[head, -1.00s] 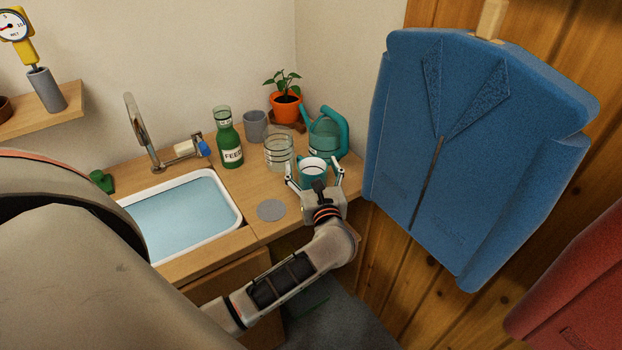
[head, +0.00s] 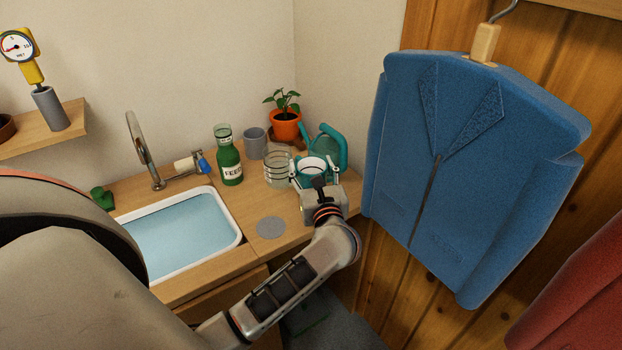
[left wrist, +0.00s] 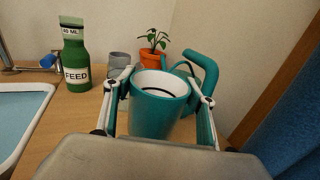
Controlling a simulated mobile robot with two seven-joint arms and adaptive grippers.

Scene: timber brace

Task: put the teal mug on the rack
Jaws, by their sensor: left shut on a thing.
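The teal mug (head: 315,174) has a white inside and is upright between the fingers of my left gripper (head: 315,166). In the left wrist view the mug (left wrist: 157,115) fills the middle, with a finger of the left gripper (left wrist: 160,85) on each side of it. The gripper is shut on the mug, over the right part of the counter in front of the watering can. The mug's lower part is hidden by the gripper in the head view. I cannot make out a rack in either view. My right gripper is not in view.
The counter (head: 245,205) holds a green FEED bottle (head: 229,165), clear ringed jar (head: 277,172), grey cup (head: 254,144), orange plant pot (head: 286,127), teal watering can (head: 340,150) and flat grey disc (head: 270,228). The sink (head: 185,235) is left. A blue jacket (head: 465,180) hangs right.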

